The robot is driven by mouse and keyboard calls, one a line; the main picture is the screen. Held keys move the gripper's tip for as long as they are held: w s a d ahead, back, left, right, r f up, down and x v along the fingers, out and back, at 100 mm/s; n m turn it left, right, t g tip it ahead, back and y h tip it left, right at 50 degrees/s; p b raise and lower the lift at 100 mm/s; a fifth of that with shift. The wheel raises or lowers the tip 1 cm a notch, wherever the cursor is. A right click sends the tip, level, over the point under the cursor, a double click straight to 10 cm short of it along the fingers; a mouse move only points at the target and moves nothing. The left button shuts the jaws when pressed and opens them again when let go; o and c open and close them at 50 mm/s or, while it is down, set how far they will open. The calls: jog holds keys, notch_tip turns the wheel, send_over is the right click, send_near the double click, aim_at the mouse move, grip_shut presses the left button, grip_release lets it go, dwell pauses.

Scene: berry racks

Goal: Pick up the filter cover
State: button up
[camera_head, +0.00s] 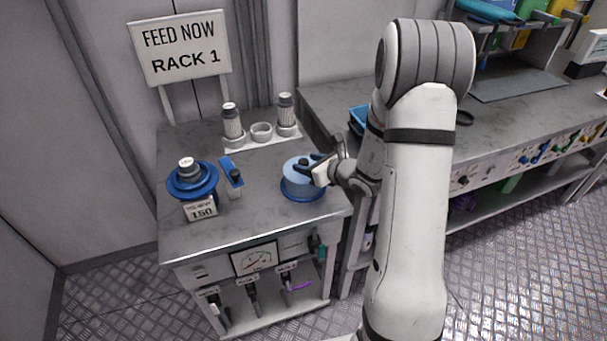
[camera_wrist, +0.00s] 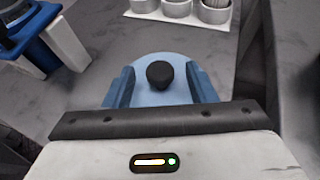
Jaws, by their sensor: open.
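The filter cover, a round light blue lid (camera_head: 296,184) with a black knob, sits on a darker blue base on the grey cabinet top. It also shows in the wrist view (camera_wrist: 160,61), with its black knob (camera_wrist: 159,74) at the centre. My gripper (camera_head: 313,164) is over the cover, reaching in from the right. In the wrist view its two blue fingers (camera_wrist: 161,87) stand apart, one on each side of the knob. The gripper is open and holds nothing. I cannot tell whether the fingers touch the lid.
A blue round unit (camera_head: 189,184) with a "150" sign and a blue-and-white holder (camera_head: 231,176) stand left of the cover. Two cylindrical filters (camera_head: 232,121) and an empty ring (camera_head: 261,132) stand behind. A sign (camera_head: 181,48) reads "FEED NOW RACK 1".

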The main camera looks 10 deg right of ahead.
jog(key=x, duration=0.2)
jog(key=shift+w+a+f, duration=0.1)
jog(key=shift+w+a, duration=0.05)
jog(key=shift+w, duration=0.05)
jog(key=shift+c, duration=0.5)
grip_shut()
